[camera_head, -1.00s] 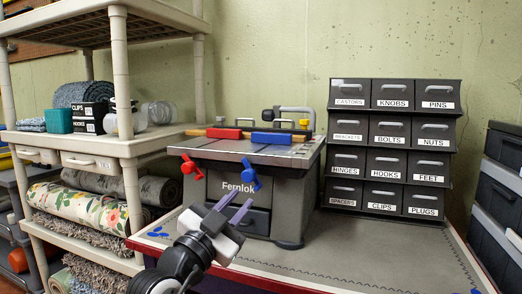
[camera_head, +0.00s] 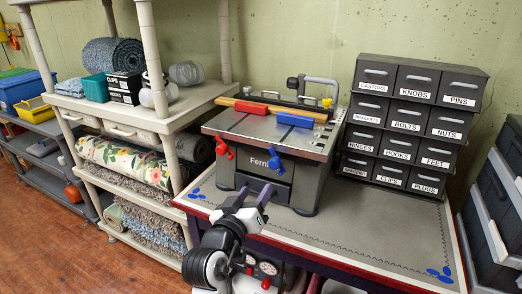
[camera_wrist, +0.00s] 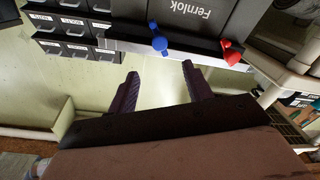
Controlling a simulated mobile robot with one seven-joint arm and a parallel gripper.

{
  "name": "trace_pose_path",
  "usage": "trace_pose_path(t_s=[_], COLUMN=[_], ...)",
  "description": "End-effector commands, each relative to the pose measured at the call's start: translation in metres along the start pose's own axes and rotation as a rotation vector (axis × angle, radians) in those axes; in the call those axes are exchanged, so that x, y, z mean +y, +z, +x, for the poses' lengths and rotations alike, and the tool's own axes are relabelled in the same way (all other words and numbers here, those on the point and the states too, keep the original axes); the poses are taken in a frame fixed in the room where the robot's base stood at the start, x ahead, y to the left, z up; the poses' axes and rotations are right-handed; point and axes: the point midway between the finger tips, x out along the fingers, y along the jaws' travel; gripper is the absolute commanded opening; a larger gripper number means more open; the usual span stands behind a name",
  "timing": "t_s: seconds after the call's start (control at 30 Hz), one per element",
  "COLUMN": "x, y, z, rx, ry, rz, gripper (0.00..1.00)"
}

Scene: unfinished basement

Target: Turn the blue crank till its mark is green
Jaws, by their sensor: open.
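The blue crank (camera_head: 275,163) sits on the front of the grey Fernlok machine (camera_head: 305,186), right of a similar red crank (camera_head: 224,147). My gripper (camera_head: 254,197) is in front of and below the blue crank, open and empty, apart from it in the picture. In the wrist view the scene is upside down. There the blue crank (camera_wrist: 159,41) lies just beyond my open gripper (camera_wrist: 160,73), between the lines of the two fingers, and the red crank (camera_wrist: 231,53) is to the right. I cannot make out a mark or its colour.
The machine stands on a workbench (camera_head: 380,232) with blue patches at its corners. A dark drawer cabinet (camera_head: 410,120) stands close on the machine's right. A shelf rack (camera_head: 190,110) with rugs is on its left. A red block (camera_head: 250,108) and blue block (camera_head: 294,120) lie on top.

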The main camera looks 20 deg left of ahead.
Motion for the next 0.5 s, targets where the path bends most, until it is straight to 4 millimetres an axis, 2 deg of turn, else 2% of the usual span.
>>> trace_pose_path(t_s=[0.17,0.5], x=[0.001,0.002], y=[0.0,-0.002], z=[0.017,0.088], rx=[-0.003,-0.003], ry=[0.002,0.002], rz=[-0.006,-0.002], gripper=[0.5,0.5])
